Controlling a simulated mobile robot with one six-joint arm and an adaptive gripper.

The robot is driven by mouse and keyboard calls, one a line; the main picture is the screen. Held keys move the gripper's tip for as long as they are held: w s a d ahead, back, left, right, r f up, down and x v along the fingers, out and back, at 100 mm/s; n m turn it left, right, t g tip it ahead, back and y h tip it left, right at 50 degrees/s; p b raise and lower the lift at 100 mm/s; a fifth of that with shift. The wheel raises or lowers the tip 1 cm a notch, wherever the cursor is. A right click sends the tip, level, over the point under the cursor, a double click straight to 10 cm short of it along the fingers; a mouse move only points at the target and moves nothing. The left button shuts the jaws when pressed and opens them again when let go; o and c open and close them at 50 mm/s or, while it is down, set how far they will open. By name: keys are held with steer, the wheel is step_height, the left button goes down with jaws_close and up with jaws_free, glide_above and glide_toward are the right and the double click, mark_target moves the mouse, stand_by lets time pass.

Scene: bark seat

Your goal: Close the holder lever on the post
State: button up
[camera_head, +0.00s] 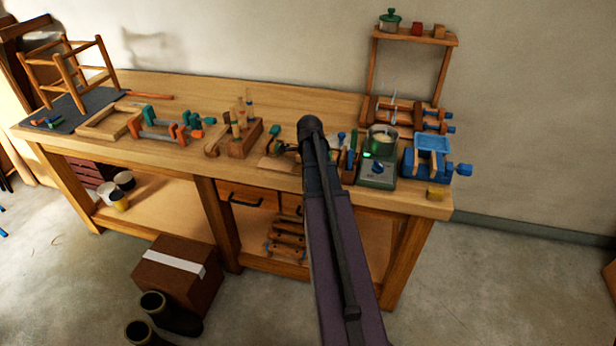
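My dark arm (335,220) reaches up from the bottom of the picture to the middle of the workbench (190,88). Its rounded end hides part of the bench, and I cannot make out my gripper's fingers. A small green and reddish upright piece (272,138) stands on the bench just left of the arm's end. It may be the holder on its post, but it is too small to tell. I cannot tell a lever or its position. A pale wooden board (277,164) lies in front of it, partly covered by the arm.
Right of the arm are a green hotplate (376,174) with a pot (381,141) and a blue vise-like device (432,153). Left are a wooden block with upright tools (243,140), several clamps (160,130) and an upturned stool (70,72). A cardboard box (178,275) stands on the floor.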

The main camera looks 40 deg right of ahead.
steer(key=o, duration=1.1)
steer(key=shift+s, duration=0.1)
steer(key=shift+r, duration=0.1)
